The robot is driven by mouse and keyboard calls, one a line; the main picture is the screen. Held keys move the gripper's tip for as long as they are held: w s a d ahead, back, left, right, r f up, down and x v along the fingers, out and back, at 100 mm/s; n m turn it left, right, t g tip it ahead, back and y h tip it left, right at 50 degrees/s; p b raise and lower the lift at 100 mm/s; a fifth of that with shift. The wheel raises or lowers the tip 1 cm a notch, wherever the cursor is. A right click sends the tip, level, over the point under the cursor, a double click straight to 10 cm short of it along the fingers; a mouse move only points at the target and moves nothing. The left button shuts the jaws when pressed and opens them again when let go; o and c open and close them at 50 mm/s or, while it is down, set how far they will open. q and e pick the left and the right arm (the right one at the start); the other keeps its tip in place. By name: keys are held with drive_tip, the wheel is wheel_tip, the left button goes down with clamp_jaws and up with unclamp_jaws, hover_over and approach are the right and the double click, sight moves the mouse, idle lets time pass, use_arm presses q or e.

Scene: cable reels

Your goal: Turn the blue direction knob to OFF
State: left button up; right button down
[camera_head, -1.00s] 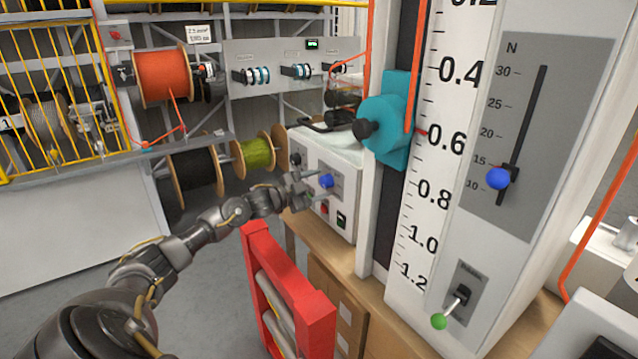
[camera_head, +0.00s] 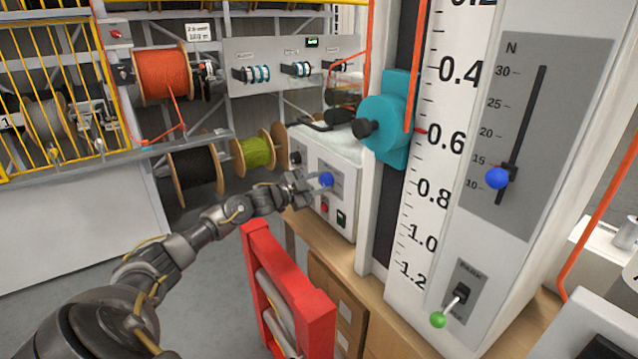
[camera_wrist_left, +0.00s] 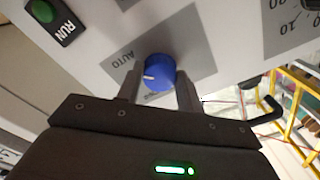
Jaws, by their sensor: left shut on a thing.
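The blue direction knob (camera_head: 326,179) is on the front of a white control box (camera_head: 347,163). In the left wrist view the knob (camera_wrist_left: 160,73) sits on a grey label plate with a white pointer mark on its face. The word AUTO shows on the plate; other lettering is partly hidden by my gripper. My left gripper (camera_head: 316,183) is at the knob. In the left wrist view its two fingers (camera_wrist_left: 158,88) are on either side of the knob, shut on it. My right gripper is not in view.
A green RUN button (camera_wrist_left: 42,10) is near the knob. Below the knob in the head view are a red button (camera_head: 324,204) and a dark switch (camera_head: 341,217). A tall measuring column (camera_head: 430,200) is to the right.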

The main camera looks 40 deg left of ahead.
use_arm(q)
drive_tip(key=n+p, duration=0.3)
drive_tip(key=shift+r, duration=0.15)
drive_tip(key=n+p, duration=0.4)
drive_tip(key=n, duration=0.1)
drive_tip(key=shift+n, duration=0.4)
drive_tip(key=n+p, duration=0.3)
drive_tip(key=n, duration=0.1)
drive_tip(key=shift+d, duration=0.1)
drive_tip(key=shift+n+p, duration=1.3)
drive_tip(key=shift+n, duration=0.9)
drive_tip(key=o, duration=1)
drive_tip(key=shift+s, duration=0.1)
